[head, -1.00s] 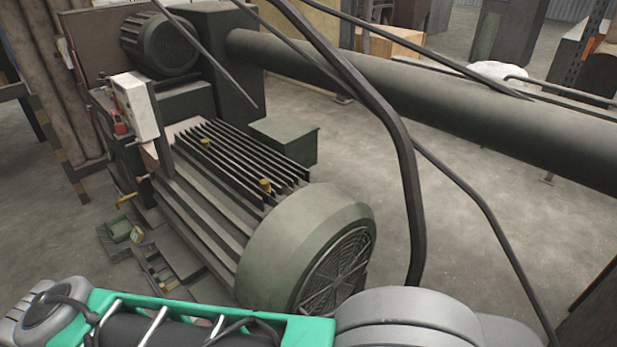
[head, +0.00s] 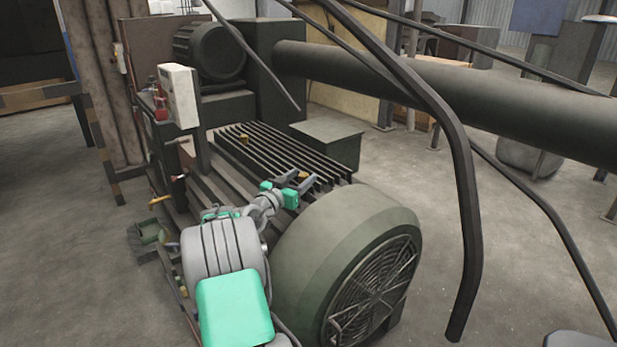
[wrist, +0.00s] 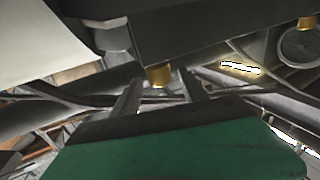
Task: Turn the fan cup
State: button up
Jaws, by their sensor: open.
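The motor's fan housing (head: 345,240) is a large dull green round cover with a spoked grille on its front face. Small brass cups sit on the finned motor top: one farther back (head: 244,138) and one close to the housing (head: 303,175). I cannot tell which part the fan cup is. My gripper (head: 297,181) is over the fins beside the housing, close to the nearer brass cup. In the wrist view my gripper (wrist: 157,92) is open, with a brass cup (wrist: 160,75) seen between and beyond the fingertips. Contact cannot be told.
A long dark pipe (head: 450,95) crosses behind. A bent dark bar (head: 465,230) hangs to the right of the housing. A white control box (head: 180,95) stands at the left of the motor. Open floor (head: 540,260) lies to the right.

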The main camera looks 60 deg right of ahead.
aim_at(306, 173)
jog(key=d, duration=0.4)
jog(key=shift+s+d, duration=0.25)
jog(key=shift+d, duration=0.15)
jog(key=shift+c, duration=0.4)
grip_shut()
